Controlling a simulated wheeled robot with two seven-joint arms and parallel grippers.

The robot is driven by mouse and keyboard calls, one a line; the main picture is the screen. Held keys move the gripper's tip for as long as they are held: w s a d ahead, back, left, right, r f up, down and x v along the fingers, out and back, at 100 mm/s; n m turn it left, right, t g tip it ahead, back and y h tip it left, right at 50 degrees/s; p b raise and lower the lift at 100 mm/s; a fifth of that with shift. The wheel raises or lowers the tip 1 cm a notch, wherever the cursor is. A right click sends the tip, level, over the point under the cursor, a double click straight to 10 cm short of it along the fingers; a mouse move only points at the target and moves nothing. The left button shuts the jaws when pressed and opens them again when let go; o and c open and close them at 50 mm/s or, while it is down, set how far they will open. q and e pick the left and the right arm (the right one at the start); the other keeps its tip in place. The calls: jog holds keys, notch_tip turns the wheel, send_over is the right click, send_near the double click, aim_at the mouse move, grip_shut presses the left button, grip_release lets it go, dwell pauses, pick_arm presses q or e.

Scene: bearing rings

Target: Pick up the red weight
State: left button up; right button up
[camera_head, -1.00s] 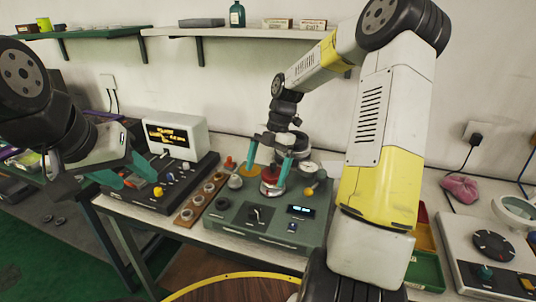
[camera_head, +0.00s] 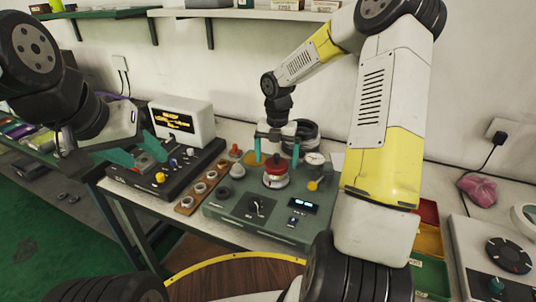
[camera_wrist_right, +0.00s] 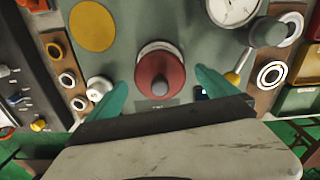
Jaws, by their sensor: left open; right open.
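The red weight (camera_head: 275,174) is a round red piece with a darker knob on top, standing on a pale round seat on the green device (camera_head: 235,203). In the right wrist view the red weight (camera_wrist_right: 160,78) lies between the two teal fingers, with a gap on each side. My right gripper (camera_head: 277,155) is open and empty, pointing down with its fingers just above and around the weight. It also shows in the right wrist view (camera_wrist_right: 160,86). My left gripper (camera_head: 138,152) is open and empty over the black device, away from the weight.
A dial gauge (camera_head: 314,159), an orange disc (camera_head: 250,158) and a yellow knob (camera_head: 313,185) stand close around the weight. A wooden strip with rings (camera_head: 200,188) lies to the left. A small red knob (camera_head: 235,151) is behind it. Coloured bins (camera_head: 428,240) stand to the right.

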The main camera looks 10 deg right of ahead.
jog(key=shift+f, duration=0.1)
jog(key=c, duration=1.9)
grip_shut()
